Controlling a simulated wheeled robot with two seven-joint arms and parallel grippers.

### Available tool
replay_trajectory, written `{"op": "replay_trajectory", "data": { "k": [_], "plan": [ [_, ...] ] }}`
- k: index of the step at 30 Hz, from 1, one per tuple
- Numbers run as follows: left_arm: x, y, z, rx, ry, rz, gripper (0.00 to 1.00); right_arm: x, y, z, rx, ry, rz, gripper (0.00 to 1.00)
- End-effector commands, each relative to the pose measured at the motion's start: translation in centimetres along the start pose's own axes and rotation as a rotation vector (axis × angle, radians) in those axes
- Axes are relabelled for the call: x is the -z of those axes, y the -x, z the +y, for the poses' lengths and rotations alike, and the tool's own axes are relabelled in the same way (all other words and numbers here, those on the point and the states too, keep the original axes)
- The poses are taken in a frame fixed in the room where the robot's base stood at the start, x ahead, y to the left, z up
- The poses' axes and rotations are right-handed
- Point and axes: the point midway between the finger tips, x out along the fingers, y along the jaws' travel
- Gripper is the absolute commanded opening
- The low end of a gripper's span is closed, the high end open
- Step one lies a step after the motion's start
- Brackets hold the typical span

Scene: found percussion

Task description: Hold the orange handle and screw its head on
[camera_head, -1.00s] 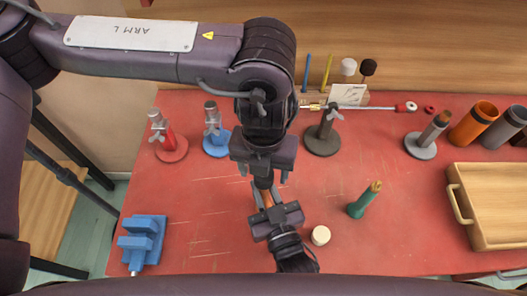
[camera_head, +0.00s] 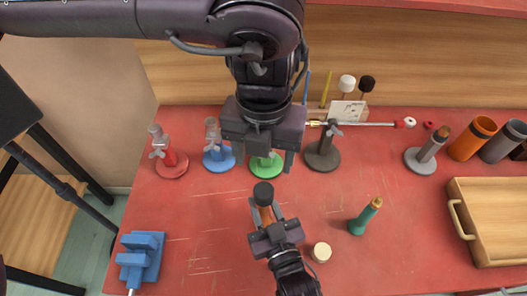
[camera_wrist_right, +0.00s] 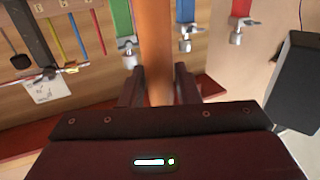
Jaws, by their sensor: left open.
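The orange handle (camera_head: 266,214) is upright between the fingers of my right gripper (camera_head: 268,222), which is shut on it. A dark cylindrical head (camera_head: 263,193) sits at the handle's upper end; how tightly it is seated cannot be told. In the right wrist view the handle (camera_wrist_right: 155,45) runs up between the fingers and out of the top edge. My left gripper (camera_head: 264,160) is open and empty, above and behind the head and apart from it.
Red (camera_head: 170,165), blue (camera_head: 219,159), green (camera_head: 266,166) and dark (camera_head: 322,156) clamp stands line the back. A wooden tray (camera_head: 459,220) is right.

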Motion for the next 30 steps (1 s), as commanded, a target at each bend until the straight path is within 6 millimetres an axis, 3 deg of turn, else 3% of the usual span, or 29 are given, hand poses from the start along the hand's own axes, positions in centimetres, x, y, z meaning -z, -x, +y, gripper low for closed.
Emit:
{"op": "replay_trajectory", "data": {
  "k": [4, 14, 24, 30],
  "plan": [
    [0.0, 0.0, 0.0, 0.000, 0.000, 0.000, 0.62, 0.0, 0.0, 0.0, 0.000, 0.000, 0.000, 0.47],
    [0.0, -0.2, 0.0, 0.000, 0.000, 0.000, 0.62, -0.2, 0.6, 0.0, 0.001, 0.000, -0.002, 0.47],
    [0.0, -1.6, 0.0, 0.000, 0.000, 0.000, 0.62, -0.3, 6.0, 0.0, 0.001, 0.000, -0.004, 0.47],
    [0.0, -1.8, 0.0, 0.000, 0.000, 0.000, 0.62, -0.1, 7.7, 0.0, 0.001, 0.000, -0.001, 0.47]
  ]
}}
